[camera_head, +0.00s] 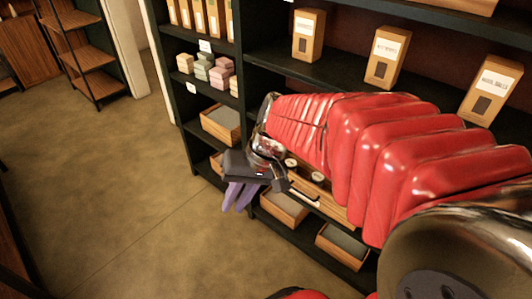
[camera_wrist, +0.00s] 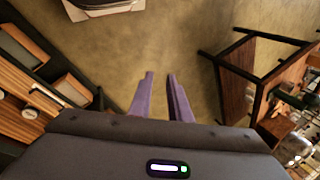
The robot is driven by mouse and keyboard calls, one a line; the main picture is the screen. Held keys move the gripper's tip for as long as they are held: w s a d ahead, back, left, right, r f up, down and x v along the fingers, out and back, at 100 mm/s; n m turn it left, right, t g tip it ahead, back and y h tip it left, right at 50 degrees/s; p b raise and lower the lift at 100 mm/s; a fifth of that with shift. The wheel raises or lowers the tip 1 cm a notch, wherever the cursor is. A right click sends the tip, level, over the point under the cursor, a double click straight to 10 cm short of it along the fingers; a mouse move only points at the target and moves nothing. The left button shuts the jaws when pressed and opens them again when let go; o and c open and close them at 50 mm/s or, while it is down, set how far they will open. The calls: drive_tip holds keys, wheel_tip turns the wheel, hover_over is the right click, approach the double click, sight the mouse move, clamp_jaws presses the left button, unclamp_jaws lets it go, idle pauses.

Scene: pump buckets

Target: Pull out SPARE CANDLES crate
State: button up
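My gripper (camera_head: 234,210) has two purple fingers, hanging in front of the dark shelf unit; they are apart with nothing between them. In the wrist view my gripper (camera_wrist: 160,75) points over bare floor. No label reading SPARE CANDLES is legible. Open wooden crates with grey insides sit low on the shelves (camera_head: 283,207), (camera_head: 343,246), (camera_head: 221,124); my arm hides part of this area.
The dark shelf unit (camera_head: 187,118) has an upright post close to my gripper. Labelled boxes (camera_head: 387,56) and stacked soap-like blocks (camera_head: 203,70) stand on higher shelves. A wooden rack (camera_head: 86,57) stands at the far left. The floor (camera_head: 100,170) between is clear.

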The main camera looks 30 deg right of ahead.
drive_tip(key=w+d+f+m+t+y, duration=0.65)
drive_tip(key=w+d+f+m, duration=0.5)
drive_tip(key=d+f, duration=0.55)
drive_tip(key=m+t+h, duration=0.7)
drive_tip(key=m+h, duration=0.2)
drive_tip(key=h, duration=0.2)
approach(302, 194)
drive_tip(key=s, duration=0.3)
drive_tip(key=shift+s+d+r+y, duration=0.1)
drive_tip(key=shift+s+d+y, duration=0.15)
drive_tip(key=shift+d, duration=0.15)
drive_tip(key=shift+w, duration=0.15)
drive_tip(key=x, duration=1.3)
drive_tip(key=shift+w, duration=0.3)
clamp_jaws()
